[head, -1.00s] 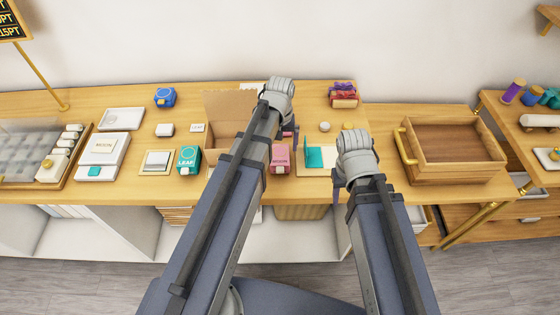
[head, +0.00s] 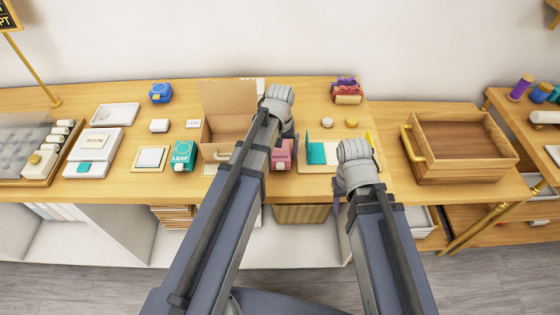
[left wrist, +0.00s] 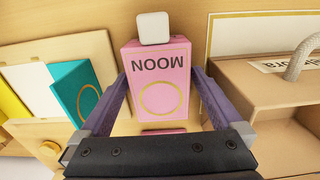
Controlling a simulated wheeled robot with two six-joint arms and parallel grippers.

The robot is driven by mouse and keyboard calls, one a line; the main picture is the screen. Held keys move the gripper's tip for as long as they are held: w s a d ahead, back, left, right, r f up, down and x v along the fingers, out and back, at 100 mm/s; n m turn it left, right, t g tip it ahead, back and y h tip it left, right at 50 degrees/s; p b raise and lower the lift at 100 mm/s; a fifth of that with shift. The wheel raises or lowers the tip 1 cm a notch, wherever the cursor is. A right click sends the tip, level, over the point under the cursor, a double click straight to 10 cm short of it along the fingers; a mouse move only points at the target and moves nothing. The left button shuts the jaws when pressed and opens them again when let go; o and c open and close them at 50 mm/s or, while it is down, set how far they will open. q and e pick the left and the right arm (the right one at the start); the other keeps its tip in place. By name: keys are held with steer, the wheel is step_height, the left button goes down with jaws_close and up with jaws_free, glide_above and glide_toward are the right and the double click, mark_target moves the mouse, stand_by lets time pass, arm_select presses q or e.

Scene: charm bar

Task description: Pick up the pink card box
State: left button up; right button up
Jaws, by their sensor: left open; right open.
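The pink card box (head: 281,157), marked MOON with a gold ring, sits on the wooden counter, partly hidden by my left arm in the head view. In the left wrist view the pink box (left wrist: 157,88) lies between the two fingers of my left gripper (left wrist: 160,78), which is open around its sides. A small white block (left wrist: 153,28) is at its far end. In the head view my left gripper (head: 286,135) points down at the box. My right gripper (head: 340,195) is open at the counter's front edge, its fingers mostly hidden.
A teal card (head: 316,152) stands on a wooden board right of the pink box. An open cardboard box (head: 228,98) and a teal LEAF box (head: 182,155) are to the left. A wooden crate (head: 465,145) stands at the right.

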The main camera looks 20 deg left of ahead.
arm_select(q)
steer(key=c, duration=1.2)
steer(key=shift+r, duration=0.15)
